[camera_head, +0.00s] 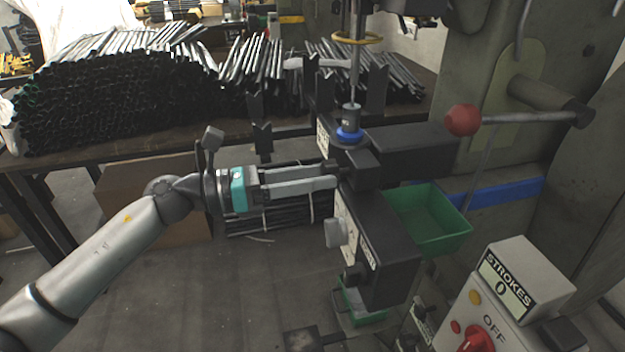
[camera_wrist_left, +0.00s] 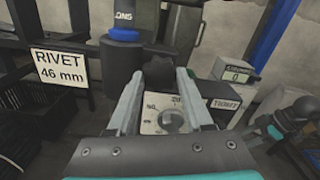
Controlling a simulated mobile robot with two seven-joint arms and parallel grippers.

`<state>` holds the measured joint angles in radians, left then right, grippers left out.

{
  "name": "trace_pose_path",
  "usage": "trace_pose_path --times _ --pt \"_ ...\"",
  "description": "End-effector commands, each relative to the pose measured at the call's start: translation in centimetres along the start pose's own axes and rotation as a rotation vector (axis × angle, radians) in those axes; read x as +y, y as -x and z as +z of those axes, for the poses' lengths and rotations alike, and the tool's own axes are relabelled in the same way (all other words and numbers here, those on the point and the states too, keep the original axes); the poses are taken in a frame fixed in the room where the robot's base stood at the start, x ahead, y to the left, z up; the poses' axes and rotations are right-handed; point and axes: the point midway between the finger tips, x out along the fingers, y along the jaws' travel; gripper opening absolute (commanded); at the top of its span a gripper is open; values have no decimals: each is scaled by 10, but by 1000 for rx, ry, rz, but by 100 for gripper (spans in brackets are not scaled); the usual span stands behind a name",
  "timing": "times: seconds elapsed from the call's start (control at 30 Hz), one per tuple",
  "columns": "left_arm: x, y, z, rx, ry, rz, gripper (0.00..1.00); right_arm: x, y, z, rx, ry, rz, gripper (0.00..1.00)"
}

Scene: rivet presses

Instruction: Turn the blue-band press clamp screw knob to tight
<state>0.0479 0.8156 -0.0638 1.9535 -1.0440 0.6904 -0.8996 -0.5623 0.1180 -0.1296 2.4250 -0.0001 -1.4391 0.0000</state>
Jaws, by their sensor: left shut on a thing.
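The blue-band press has a blue stripe (camera_head: 500,193) on its column and a dark head block (camera_head: 395,255) in front. My left gripper (camera_head: 332,174) reaches in from the left at the block's upper part. Its fingers are shut on a small dark clamp screw knob (camera_wrist_left: 158,72), seen between the fingertips in the left wrist view. The fingers hide its sides, and its turn angle cannot be read.
A dial knob (camera_head: 335,233) and a dark knob (camera_head: 355,274) sit below my gripper. A blue ring (camera_head: 349,134) is on the spindle above. A green bin (camera_head: 432,218), red-ball lever (camera_head: 462,119) and STROKES box (camera_head: 515,280) stand right. Tubes (camera_head: 115,95) fill the table behind.

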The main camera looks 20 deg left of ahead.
Motion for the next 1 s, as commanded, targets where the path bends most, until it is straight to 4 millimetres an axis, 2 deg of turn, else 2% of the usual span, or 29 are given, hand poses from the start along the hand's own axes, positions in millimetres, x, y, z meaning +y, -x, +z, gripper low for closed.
trace_pose_path --times 0.43,0.47,0.7,1.0 --pt "0 0 0 1 -14 1 0 0 2 -1 2 0 1 60" --pt "0 0 0 1 -14 1 54 0 2 -1 2 0 1 60" --pt "0 0 0 1 -11 0 81 0 2 -1 3 0 1 60" --pt "0 0 0 0 -10 0 81 0 2 -1 3 0 1 60"
